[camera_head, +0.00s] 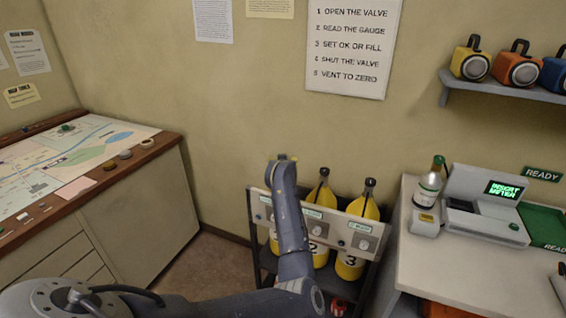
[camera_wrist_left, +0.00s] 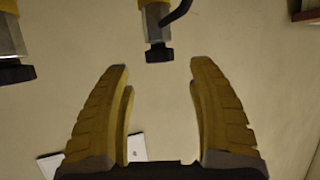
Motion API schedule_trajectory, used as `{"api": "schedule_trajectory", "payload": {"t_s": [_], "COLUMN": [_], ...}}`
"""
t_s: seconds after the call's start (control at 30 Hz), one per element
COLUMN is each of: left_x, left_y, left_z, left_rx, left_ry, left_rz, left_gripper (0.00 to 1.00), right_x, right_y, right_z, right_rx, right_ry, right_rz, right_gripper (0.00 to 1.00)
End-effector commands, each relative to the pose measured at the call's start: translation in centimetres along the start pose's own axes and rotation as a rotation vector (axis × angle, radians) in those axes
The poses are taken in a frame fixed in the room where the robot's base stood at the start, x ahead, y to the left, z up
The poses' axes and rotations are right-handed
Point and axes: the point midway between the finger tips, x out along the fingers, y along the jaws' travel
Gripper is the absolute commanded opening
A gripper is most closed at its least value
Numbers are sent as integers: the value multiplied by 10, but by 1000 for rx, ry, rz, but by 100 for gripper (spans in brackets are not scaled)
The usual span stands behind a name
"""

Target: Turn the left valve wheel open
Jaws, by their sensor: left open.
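Three yellow gas cylinders stand in a dark rack. The middle (camera_head: 321,195) and right (camera_head: 363,206) ones show in the head view; my left arm mostly hides the left one. In the left wrist view, which looks upside down, a black valve wheel (camera_wrist_left: 158,53) on a steel stem, apparently the left cylinder's, lies just beyond my left gripper (camera_wrist_left: 159,65). The gripper is open and empty, its yellow-padded fingertips either side of the wheel's line, with no visible contact. The neighbouring valve wheel (camera_wrist_left: 15,73) is at the left edge.
A grey panel (camera_head: 345,233) with gauges or knobs crosses the rack's front. A white counter (camera_head: 440,268) at the right holds a meter (camera_head: 485,205) and a green-topped bottle (camera_head: 429,185). A map desk (camera_head: 150,220) stands at the left. Bare wall lies behind the cylinders.

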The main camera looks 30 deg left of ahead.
Motion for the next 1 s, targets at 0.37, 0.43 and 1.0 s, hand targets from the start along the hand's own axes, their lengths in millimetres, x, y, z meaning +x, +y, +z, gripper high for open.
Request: {"api": "schedule_trajectory", "payload": {"t_s": [0.37,0.43,1.0], "left_x": [-19,-19,1], "left_y": [0,0,-32], "left_z": [0,0,-4], "left_rx": [0,0,158], "left_ry": [1,1,4], "left_rz": [1,1,-17], "left_gripper": [59,59,59], "right_x": [0,0,0], "right_y": [0,0,-2], "right_z": [0,0,2], "right_rx": [0,0,0], "right_ry": [0,0,-2], "right_rz": [0,0,-2], "right_gripper": [44,44,44]}}
